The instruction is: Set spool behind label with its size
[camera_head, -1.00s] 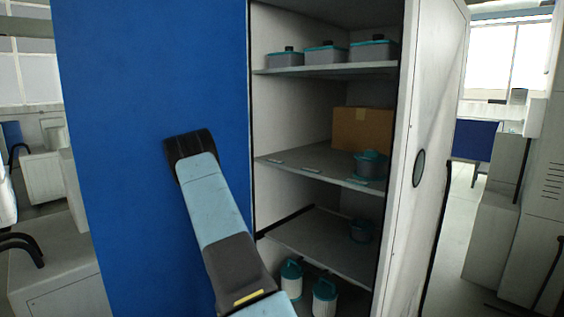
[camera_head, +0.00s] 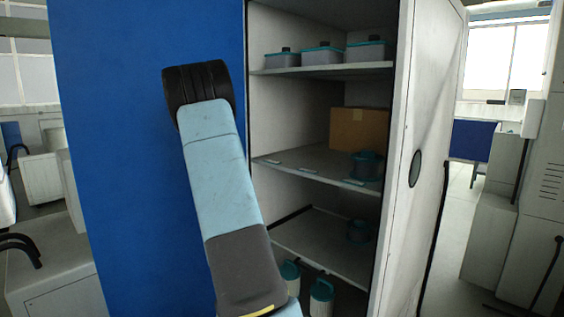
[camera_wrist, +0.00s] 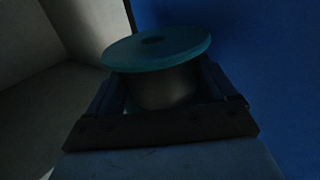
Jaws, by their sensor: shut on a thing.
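My gripper (camera_wrist: 160,95) is shut on a spool (camera_wrist: 158,50) in the wrist view. The spool has a teal flange on top and a grey wound body between the fingers. The gripper and held spool are hidden behind my arm in the head view. The middle shelf (camera_head: 310,162) of the cabinet carries several small pale labels (camera_head: 273,161) along its front edge. Their writing is too small to read. A teal and dark spool (camera_head: 367,165) stands at the right end of that shelf, behind a label. Another spool (camera_head: 360,231) stands on the shelf below.
A cardboard box (camera_head: 358,129) sits at the back right of the middle shelf. Lidded containers (camera_head: 322,55) fill the top shelf. White canisters with teal tops (camera_head: 321,290) stand at the bottom. A blue panel (camera_head: 120,160) is left of the opening. The middle shelf's left part is clear.

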